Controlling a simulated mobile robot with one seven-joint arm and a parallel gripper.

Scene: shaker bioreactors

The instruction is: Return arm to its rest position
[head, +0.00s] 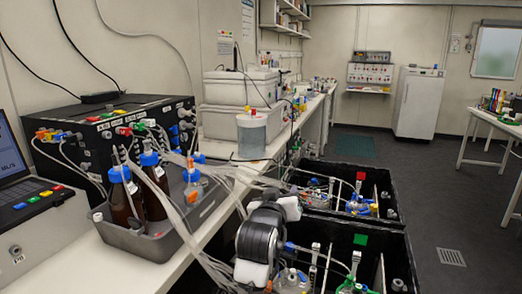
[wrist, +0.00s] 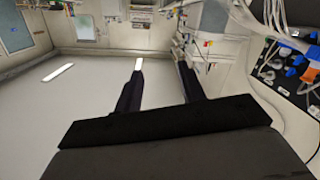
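In the wrist view my gripper (wrist: 160,68) shows its two dark fingers spread well apart, with nothing between them. The wrist picture is tilted, with a plain pale surface on its left and bench equipment with tubing along its right. In the head view a black and white part of my arm (head: 262,243) shows at the lower middle, beside the bench edge and in front of the black bins. I cannot make out the gripper fingers in the head view.
A grey tray (head: 136,243) with brown bottles (head: 121,199) and tubing stands on the left bench. Black open bins (head: 379,243) with glassware lie close right of my arm. A white fridge (head: 418,103) stands far back. The floor (head: 455,200) at right is clear.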

